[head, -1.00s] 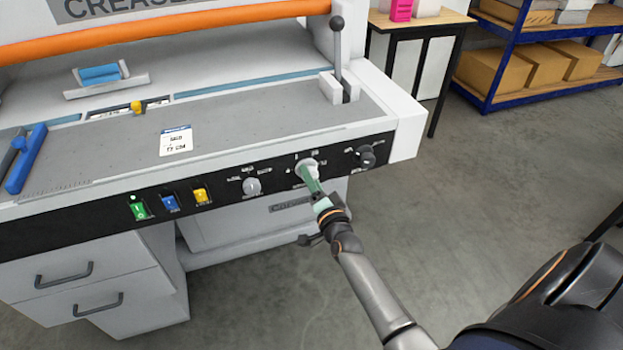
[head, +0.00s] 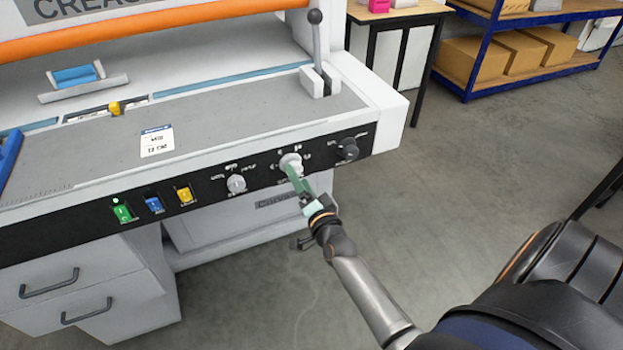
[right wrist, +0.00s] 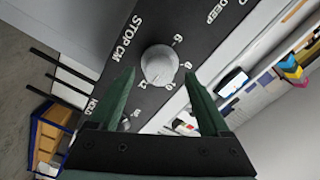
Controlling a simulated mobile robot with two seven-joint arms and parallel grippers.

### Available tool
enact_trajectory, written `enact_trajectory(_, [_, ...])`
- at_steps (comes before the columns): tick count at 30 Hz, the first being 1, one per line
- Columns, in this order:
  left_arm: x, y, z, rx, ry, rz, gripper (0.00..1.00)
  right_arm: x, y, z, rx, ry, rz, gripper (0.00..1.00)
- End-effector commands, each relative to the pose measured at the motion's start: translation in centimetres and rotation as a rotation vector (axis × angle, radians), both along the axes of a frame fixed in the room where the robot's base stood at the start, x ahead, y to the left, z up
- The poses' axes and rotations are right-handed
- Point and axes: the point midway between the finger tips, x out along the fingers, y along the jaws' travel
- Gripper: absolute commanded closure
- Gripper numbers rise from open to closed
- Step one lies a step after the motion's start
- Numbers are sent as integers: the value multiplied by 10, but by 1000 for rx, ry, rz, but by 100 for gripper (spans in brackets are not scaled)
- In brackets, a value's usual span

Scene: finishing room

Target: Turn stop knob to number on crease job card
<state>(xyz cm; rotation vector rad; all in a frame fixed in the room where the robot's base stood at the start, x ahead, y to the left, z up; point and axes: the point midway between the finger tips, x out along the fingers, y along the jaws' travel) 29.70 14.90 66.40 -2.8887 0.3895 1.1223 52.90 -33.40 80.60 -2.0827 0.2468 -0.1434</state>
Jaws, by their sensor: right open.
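The stop knob (head: 291,163) is a pale round knob on the black front panel of the creaser. In the right wrist view the knob (right wrist: 160,66) sits beside the words "STOP CM", with numbers printed around it. I cannot surely read its setting. My right gripper (head: 299,180) is at this knob, its green fingers open. In the wrist view one finger stands on each side of the knob, with gaps showing. The job card (head: 157,141) lies on the grey bed; its print is too small to read. My left gripper is out of view.
A grey knob (head: 236,184) and a dark knob (head: 347,149) flank the stop knob. Green, blue and yellow switches (head: 184,194) are further left. A lever (head: 316,45) rises at the bed's right end. Open floor lies right of the machine.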

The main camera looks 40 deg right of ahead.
Motion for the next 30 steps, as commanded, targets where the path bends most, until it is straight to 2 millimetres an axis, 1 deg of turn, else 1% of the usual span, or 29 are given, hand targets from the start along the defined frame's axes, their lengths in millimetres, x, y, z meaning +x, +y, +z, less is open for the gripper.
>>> enact_trajectory(1, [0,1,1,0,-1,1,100,-12,3,-1,1,3,0,19])
enact_trajectory(3, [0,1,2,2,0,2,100,-26,6,0,1,2,0,19])
enact_trajectory(9, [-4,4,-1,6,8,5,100,-63,15,-1,-1,2,0,19])
enact_trajectory(12, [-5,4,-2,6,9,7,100,-78,19,-1,0,3,1,19])
enact_trajectory(15, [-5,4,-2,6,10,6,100,-87,21,0,-1,0,0,19])
enact_trajectory(20, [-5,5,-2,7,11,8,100,-94,23,0,0,-1,0,19])
enact_trajectory(30, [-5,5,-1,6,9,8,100,-94,23,1,0,-1,0,19])
